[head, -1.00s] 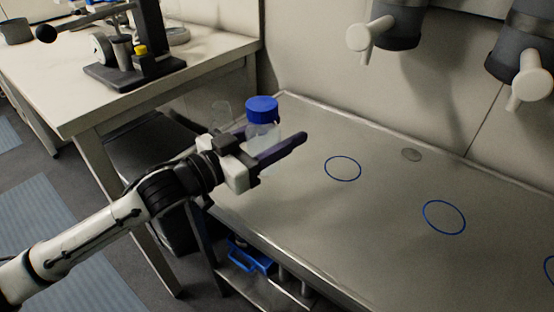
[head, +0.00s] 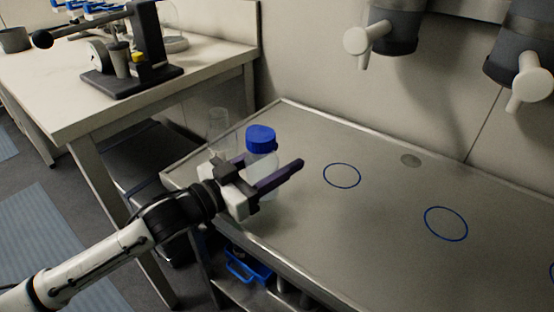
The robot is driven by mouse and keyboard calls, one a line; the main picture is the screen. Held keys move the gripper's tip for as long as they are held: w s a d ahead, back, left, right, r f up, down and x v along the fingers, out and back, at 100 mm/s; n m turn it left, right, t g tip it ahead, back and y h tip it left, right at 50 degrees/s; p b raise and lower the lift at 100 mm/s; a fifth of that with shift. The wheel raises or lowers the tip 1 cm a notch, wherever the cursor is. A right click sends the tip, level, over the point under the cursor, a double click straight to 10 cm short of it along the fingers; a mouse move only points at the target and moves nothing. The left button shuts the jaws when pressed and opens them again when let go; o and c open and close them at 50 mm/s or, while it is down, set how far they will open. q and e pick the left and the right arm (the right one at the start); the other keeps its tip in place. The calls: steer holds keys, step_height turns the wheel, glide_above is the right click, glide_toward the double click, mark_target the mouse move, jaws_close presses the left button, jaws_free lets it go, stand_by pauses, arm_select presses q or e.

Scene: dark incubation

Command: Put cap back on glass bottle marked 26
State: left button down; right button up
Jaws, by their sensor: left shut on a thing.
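A clear bottle (head: 262,165) with a blue cap (head: 261,139) on its top is between the fingers of my left gripper (head: 272,174), which is shut on it. The bottle is roughly upright over the near left end of the metal bench. I cannot tell if its base touches the surface. No number can be read on it. A second clear glass vessel (head: 218,122) stands behind my gripper, to the left of the held bottle, with its lower part hidden. My right gripper is not in view.
The metal bench (head: 390,215) has a raised rim and blue circles (head: 342,175) drawn on it, and is clear to the right. Dark fixtures with white handles (head: 370,38) hang above. A side table (head: 50,105) with a black stand (head: 135,72) is at left.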

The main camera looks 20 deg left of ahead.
mark_target(248, 175)
arm_select(q)
steer(key=c, duration=1)
jaws_free()
steer(key=shift+f, duration=0.15)
steer(key=shift+o, duration=1.2)
steer(key=shift+r, duration=0.25)
steer(key=p+v, duration=0.1)
steer(key=v, duration=0.9)
steer(key=shift+s+a+f, duration=0.15)
steer(key=shift+s, duration=0.1)
steer(key=shift+s+a, duration=0.4)
steer(key=shift+s, duration=0.2)
